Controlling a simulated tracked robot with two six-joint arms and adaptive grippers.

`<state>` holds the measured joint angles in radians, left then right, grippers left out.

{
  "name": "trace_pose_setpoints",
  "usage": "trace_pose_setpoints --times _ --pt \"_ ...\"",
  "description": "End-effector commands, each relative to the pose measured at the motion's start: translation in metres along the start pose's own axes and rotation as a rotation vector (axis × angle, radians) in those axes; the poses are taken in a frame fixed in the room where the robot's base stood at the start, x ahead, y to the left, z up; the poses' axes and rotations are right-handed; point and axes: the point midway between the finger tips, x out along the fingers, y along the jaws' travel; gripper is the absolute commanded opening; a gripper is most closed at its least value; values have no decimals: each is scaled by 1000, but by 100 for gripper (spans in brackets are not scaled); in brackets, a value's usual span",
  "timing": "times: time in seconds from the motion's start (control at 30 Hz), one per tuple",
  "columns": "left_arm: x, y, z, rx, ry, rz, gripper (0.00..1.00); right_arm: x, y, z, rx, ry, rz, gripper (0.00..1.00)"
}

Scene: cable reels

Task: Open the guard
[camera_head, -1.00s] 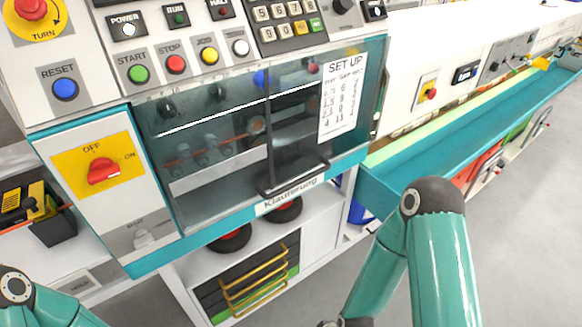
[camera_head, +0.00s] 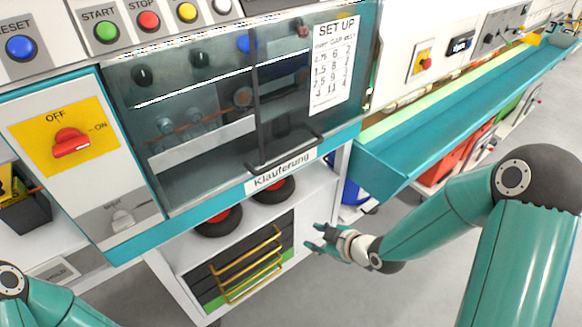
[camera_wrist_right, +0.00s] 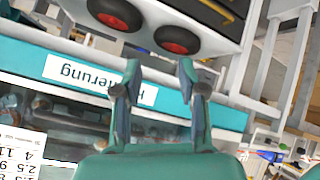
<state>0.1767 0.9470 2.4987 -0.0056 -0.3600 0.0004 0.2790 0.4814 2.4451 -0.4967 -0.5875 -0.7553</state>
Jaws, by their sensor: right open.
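The guard (camera_head: 205,182) is a clear, dark-tinted panel across the front of the machine, and it is shut. Its black bar handle (camera_head: 286,155) runs along its lower right edge, above the white "Klauterung" label (camera_head: 281,172). That label shows upside down in the right wrist view (camera_wrist_right: 88,76). My right gripper (camera_head: 318,238) is open and empty, below and to the right of the handle, apart from it. Its two fingers (camera_wrist_right: 158,78) stand apart in the right wrist view, where I cannot make out the handle. My left gripper is out of view.
A red switch (camera_head: 70,142) on a yellow plate is left of the guard. Black reels with red hubs (camera_head: 222,217) sit on the shelf below. A teal trough (camera_head: 430,135) extends to the right. A white set-up sheet (camera_head: 331,65) is at the guard's upper right.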

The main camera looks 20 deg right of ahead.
Motion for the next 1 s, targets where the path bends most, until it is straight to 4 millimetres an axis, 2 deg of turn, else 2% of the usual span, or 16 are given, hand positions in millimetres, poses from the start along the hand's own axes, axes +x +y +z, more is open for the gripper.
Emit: trace_pose_setpoints --times 0.03,0.1,0.2,0.3,0.43,0.57,0.67,1.0 --pt "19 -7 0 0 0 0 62 -7 27 -10 -187 71 90 41" --pt "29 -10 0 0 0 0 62 -27 56 -32 -443 142 198 41" --pt "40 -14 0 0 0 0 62 -56 82 -57 -745 198 333 41" --pt "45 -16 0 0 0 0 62 -77 95 -73 -948 218 425 41" --pt "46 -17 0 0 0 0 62 -88 102 -85 -1069 226 478 41" --pt "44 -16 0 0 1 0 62 -80 105 -91 -1082 228 481 41" --pt "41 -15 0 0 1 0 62 -67 108 -97 -1080 228 478 41" --pt "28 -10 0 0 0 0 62 -4 128 -127 -1077 226 477 41"
